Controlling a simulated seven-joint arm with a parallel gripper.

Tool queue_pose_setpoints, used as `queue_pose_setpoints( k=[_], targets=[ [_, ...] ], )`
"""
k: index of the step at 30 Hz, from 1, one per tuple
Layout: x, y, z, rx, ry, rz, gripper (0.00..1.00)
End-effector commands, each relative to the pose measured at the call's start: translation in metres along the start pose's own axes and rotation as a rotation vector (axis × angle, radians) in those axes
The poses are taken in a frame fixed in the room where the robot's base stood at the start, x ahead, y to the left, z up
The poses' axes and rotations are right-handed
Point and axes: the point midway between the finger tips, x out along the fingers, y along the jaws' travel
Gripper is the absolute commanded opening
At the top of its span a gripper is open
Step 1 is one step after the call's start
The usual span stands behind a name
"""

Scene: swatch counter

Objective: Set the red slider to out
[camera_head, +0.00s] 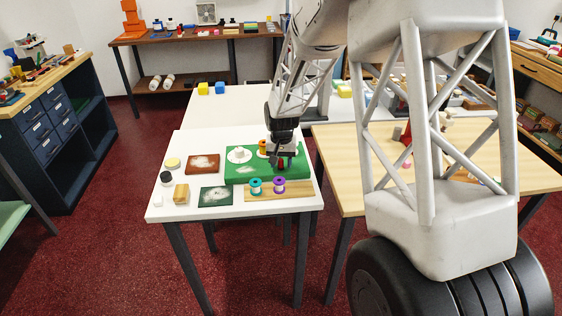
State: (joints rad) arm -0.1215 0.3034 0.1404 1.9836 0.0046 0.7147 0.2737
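A green board (238,169) lies on the white table and carries a round white piece (239,155) on its left half. An orange piece (262,147) stands at the board's back, just left of my gripper. My gripper (284,161) points down over the right part of the board. A small dark red patch shows at its fingertips; it may be the red slider, but the gripper mostly hides it. I cannot tell whether the fingers touch it or whether they are open or shut. No out marking can be read.
A wooden strip (298,187) with a teal spool (255,186) and a purple spool (279,185) lies in front of the board. A brown swatch (202,164), a dark green swatch (215,196) and a wooden block (181,193) lie to the left.

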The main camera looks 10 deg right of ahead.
Motion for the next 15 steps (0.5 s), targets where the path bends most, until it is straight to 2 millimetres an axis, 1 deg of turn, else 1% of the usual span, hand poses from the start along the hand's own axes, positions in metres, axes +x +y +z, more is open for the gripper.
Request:
queue_pose_setpoints(
  k=[8,11,15],
  targets=[
    [-0.001,0.000,-0.001,0.000,0.001,0.000,0.47],
    [-0.004,0.000,-0.001,0.000,0.002,-0.001,0.47],
    [-0.014,0.000,-0.001,0.000,0.002,0.000,0.47]
  ],
)
